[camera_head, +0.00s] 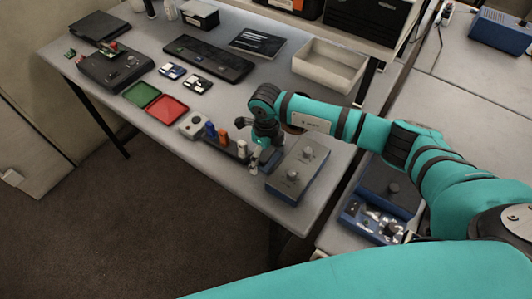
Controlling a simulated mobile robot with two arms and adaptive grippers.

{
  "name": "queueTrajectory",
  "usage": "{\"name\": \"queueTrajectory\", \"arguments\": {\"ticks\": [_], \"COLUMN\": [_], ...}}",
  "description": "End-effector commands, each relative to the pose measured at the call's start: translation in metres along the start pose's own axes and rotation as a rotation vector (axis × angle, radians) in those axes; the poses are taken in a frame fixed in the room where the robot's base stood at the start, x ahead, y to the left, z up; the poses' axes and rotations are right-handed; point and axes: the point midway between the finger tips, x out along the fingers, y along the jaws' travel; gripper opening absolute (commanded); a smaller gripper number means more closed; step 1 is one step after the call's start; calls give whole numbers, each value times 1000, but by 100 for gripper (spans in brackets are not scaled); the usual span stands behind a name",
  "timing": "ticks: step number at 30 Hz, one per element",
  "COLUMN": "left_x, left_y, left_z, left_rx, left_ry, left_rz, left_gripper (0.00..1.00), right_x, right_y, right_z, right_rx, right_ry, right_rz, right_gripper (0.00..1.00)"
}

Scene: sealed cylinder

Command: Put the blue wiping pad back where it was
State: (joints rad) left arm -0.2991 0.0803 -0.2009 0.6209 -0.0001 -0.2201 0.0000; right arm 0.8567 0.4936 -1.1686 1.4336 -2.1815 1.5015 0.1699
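A small blue upright piece (210,131) stands in a dark holder near the table's front edge, beside an orange piece (223,138) and a white piece (242,149). It may be the blue wiping pad, but it is too small to be sure. My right gripper (257,160) points down at the right end of this row, close to the white piece and left of a grey-blue box with knobs (298,168). Its fingers are small and partly hidden, so I cannot tell what is between them. My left gripper is out of view.
A green tray (141,94) and a red tray (168,108) lie left of the row. A keyboard (208,58) and an empty beige bin (328,66) are farther back. A blue case (386,189) sits on the right-hand bench under my arm.

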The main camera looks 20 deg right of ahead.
Motion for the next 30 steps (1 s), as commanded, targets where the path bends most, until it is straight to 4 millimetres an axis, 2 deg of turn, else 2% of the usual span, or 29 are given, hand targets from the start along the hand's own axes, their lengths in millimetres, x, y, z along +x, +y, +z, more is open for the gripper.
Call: {"name": "queueTrajectory", "arguments": {"ticks": [8, 11, 24, 30], "left_x": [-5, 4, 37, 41], "left_y": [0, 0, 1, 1], "left_z": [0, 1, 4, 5], "left_rx": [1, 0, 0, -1], "left_ry": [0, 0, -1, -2], "left_rz": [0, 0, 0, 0], "left_gripper": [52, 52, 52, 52], "right_x": [-5, -13, -101, -120], "right_y": [0, -1, -1, 0], "right_z": [0, 1, 1, 0], "right_rx": [0, -1, -1, 0], "right_ry": [0, -3, -4, 0], "right_rz": [0, -2, -3, -1], "right_gripper": [100, 100, 100, 100]}}
